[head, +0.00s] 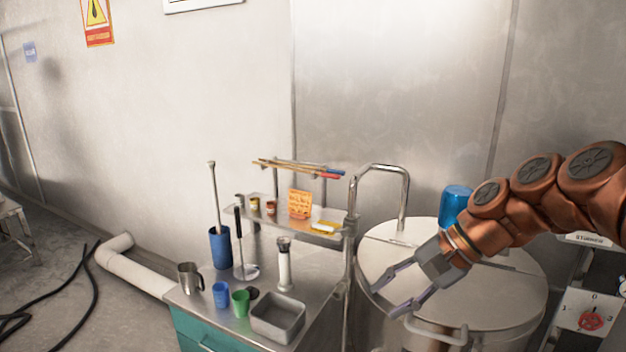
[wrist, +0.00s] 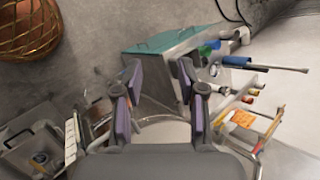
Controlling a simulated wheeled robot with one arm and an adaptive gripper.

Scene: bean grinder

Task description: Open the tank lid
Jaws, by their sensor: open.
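The tank (head: 380,325) is a round metal vessel at the right of the head view. Its flat lid (head: 505,290) is down on it, with a curved handle (head: 437,333) at the front edge. My gripper (head: 384,302) is open and empty, over the left front part of the lid in the head view, left of the handle and apart from it. In the wrist view my gripper (wrist: 160,75) shows two spread fingers with nothing between them. Part of the lid (wrist: 165,131) shows there behind the fingers. My arm hides some of the lid's far right side.
A teal cabinet (head: 190,325) with a metal top stands left of the tank, bearing cups, a tray (head: 278,318) and a shelf (head: 275,217). A bent pipe (head: 381,168) rises behind the lid. A control panel (head: 590,312) with a red knob is at the right.

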